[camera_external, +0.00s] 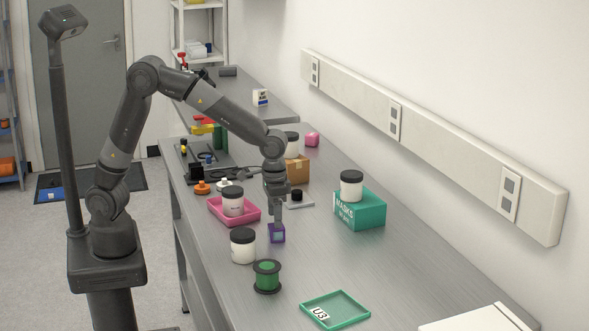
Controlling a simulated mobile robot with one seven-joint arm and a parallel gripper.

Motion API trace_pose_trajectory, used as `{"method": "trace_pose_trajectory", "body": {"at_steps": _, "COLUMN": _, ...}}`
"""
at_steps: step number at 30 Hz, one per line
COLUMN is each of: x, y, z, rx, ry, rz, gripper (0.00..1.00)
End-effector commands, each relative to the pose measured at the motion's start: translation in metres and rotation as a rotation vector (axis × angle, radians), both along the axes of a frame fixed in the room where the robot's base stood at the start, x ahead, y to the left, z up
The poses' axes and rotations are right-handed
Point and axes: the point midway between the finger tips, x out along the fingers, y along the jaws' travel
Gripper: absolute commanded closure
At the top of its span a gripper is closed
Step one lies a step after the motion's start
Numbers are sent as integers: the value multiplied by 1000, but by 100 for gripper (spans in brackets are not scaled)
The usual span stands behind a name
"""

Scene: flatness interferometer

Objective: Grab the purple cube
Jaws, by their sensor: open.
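The purple cube (277,234) sits on the grey bench near its middle, with a lighter patch on its front face. My gripper (278,222) points straight down over the cube, its fingers at or around the cube's top. The fingers are small in this view, and I cannot tell whether they touch the cube. The gripper is open. Part of the cube's top is hidden by the fingers.
A white jar with a black lid (243,246) stands close left of the cube, and a green spool (267,277) stands in front. A pink tray (213,211) holds another jar. A teal mask box (360,216) is to the right. A green tray (352,313) lies nearer the front.

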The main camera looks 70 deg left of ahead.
Motion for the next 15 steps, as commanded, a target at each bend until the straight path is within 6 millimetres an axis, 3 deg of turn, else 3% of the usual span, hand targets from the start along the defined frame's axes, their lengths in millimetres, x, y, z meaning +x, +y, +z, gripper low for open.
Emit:
{"method": "trace_pose_trajectory", "body": {"at_steps": 9, "x": 3, "y": 0, "z": -44, "rx": 1, "ry": 3, "rz": -1, "gripper": 34}}
{"method": "trace_pose_trajectory", "body": {"at_steps": 15, "x": 4, "y": 0, "z": -50, "rx": 0, "ry": 0, "rz": -1, "gripper": 34}}
